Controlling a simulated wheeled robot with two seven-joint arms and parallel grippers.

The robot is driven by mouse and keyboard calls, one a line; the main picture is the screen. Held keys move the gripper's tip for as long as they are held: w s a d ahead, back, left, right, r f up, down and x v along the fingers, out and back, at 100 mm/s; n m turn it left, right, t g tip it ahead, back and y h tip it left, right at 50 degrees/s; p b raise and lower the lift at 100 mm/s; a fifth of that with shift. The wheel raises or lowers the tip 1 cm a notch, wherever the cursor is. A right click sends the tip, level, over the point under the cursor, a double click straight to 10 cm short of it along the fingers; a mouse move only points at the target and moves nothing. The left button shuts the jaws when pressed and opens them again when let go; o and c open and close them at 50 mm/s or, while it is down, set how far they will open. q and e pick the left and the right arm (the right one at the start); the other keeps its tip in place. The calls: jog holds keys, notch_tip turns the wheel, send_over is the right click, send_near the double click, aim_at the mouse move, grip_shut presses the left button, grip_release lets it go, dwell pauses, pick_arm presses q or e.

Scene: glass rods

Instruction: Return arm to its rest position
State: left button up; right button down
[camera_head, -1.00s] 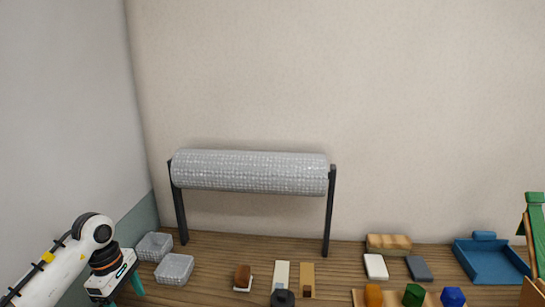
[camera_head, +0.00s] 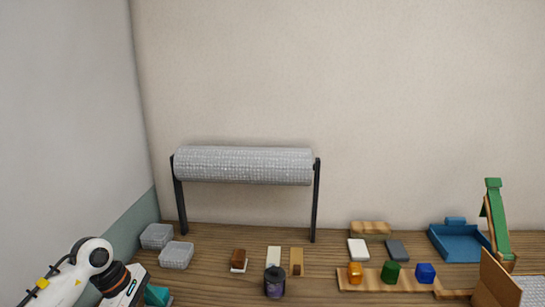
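My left arm comes in from the lower left corner, white with a black joint. My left gripper (camera_head: 156,297) has teal fingers that show at the bottom edge, in front of the clear plastic boxes. The fingertips are partly cut off, so I cannot tell whether it is open or shut, and I see nothing held in it. My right arm and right gripper are out of view.
A bubble-wrap roll (camera_head: 243,166) hangs on a black stand. A dark jar (camera_head: 274,283), a wooden board (camera_head: 370,283) with coloured pieces, and a blue tray (camera_head: 462,261) stand farther right.

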pick_arm(q)
jog(key=s+d+r+n+t+h, duration=0.1)
jog(key=d+r+n+t+h, duration=0.4)
jog(key=d, duration=0.4)
jog(key=s+d+r+n+t+h, duration=0.1)
jog(key=d+r+n+t+h, duration=0.3)
jog(key=d+h, duration=0.45)
jog(key=a+n+t+y, duration=0.45)
jog(key=n+y, duration=0.25)
jog(key=n, duration=0.6)
jog(key=a+n+t+y, duration=0.4)
jog(key=n+t+y, duration=0.2)
jog(key=n, duration=0.6)
jog(key=s+a+f+n+g+y, duration=0.4)
jog(key=f+n+y, duration=0.2)
jog(key=f+n, duration=0.3)
jog(key=s+d+f+n+g, duration=0.1)
jog(key=s+f+n+g, duration=0.25)
jog(key=s, duration=0.35)
jog(key=s+f+n+g+h, duration=0.1)
jog(key=s+f+n+g, duration=0.2)
jog(key=s+f+g, duration=0.35)
jog(key=s+d+f+n+g, duration=0.1)
jog(key=s+f+n+g, duration=0.2)
jog(key=s, duration=0.6)
notch_tip(320, 180, down, 24)
jog(key=g, duration=0.1)
jog(key=s+a+f+g, duration=0.1)
jog(key=s+a+f, duration=0.2)
jog(key=s+f, duration=1.4)
